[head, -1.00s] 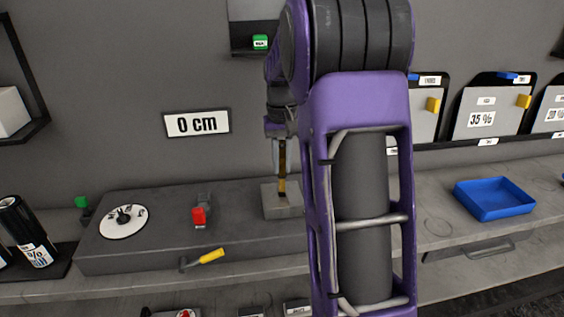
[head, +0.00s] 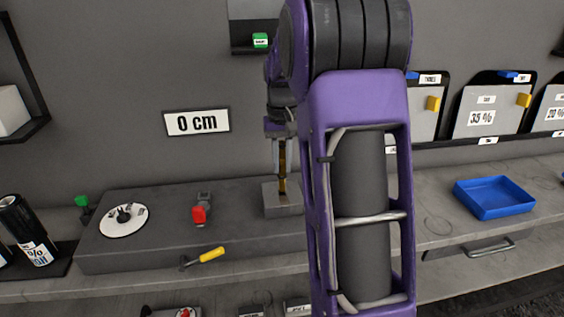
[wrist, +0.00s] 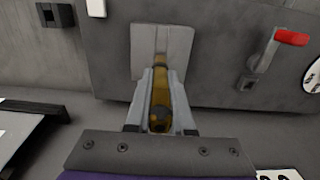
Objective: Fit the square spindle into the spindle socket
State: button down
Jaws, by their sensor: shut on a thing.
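My gripper (head: 282,160) is shut on the square spindle (head: 282,181), a brass-coloured bar with a dark part, held upright above a light grey block (head: 284,206) on the raised bench. In the wrist view my gripper (wrist: 159,82) has its two fingers on either side of the spindle (wrist: 160,98). The spindle's far end meets or overlaps the grooved grey block (wrist: 146,45) in that view. I cannot tell whether it touches or is inside it. No socket opening shows clearly; the spindle and fingers cover part of the block.
A red-handled lever (head: 200,214) and a white dial (head: 124,221) are on the bench left of the block. A blue tray (head: 494,198) is on the right. My purple arm hides the bench right of the block.

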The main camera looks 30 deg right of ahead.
aim_at(282, 191)
jog(key=shift+f+b, duration=1.1)
jog(key=shift+f, duration=0.95)
jog(key=c, duration=0.7)
grip_release()
notch_tip(282, 191, up, 17)
jog(key=p, duration=0.2)
jog(key=shift+r+p, duration=0.2)
jog(key=shift+p, duration=0.2)
jog(key=shift+r, duration=0.1)
